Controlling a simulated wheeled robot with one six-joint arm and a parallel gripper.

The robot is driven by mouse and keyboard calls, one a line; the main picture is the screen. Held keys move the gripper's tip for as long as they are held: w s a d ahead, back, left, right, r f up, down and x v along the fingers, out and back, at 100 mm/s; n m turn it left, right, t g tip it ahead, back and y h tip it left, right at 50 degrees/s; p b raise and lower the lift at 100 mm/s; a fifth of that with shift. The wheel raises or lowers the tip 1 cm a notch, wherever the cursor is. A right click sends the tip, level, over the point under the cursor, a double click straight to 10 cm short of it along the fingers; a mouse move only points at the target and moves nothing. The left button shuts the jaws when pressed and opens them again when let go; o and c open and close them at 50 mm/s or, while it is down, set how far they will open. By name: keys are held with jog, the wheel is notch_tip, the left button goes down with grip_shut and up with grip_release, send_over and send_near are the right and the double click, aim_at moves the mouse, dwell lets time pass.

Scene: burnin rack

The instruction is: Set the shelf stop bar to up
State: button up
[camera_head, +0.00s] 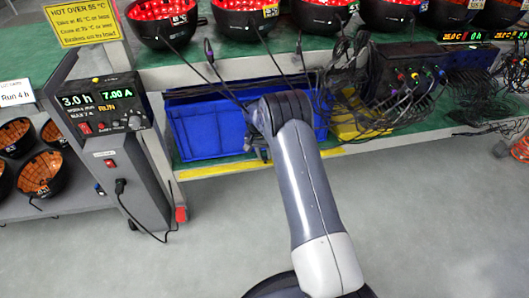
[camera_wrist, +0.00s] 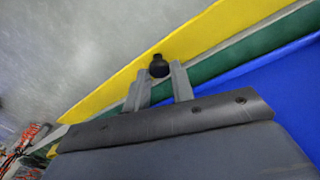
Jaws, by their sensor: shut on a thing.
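The shelf stop bar is a long yellow strip (camera_head: 215,171) along the front edge of the low green shelf. It lies low, below the blue bin's front face. In the wrist view the yellow bar (camera_wrist: 105,93) runs diagonally, with a black round knob (camera_wrist: 158,67) on it. My gripper (camera_wrist: 160,77) is shut on the knob, its two grey fingers on either side. In the head view my gripper (camera_head: 263,154) is at the bar's middle, mostly hidden behind my arm, and the knob is hidden there.
A blue bin (camera_head: 205,128) stands on the low shelf just behind the bar. Loose black cables hang above and right, near a power unit (camera_head: 415,75). A grey console (camera_head: 105,120) stands left. Hot bowl-shaped lamps (camera_head: 240,18) line the upper shelf. The floor in front is clear.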

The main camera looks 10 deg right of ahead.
jog(key=shift+w, duration=0.1)
jog(key=o, duration=1)
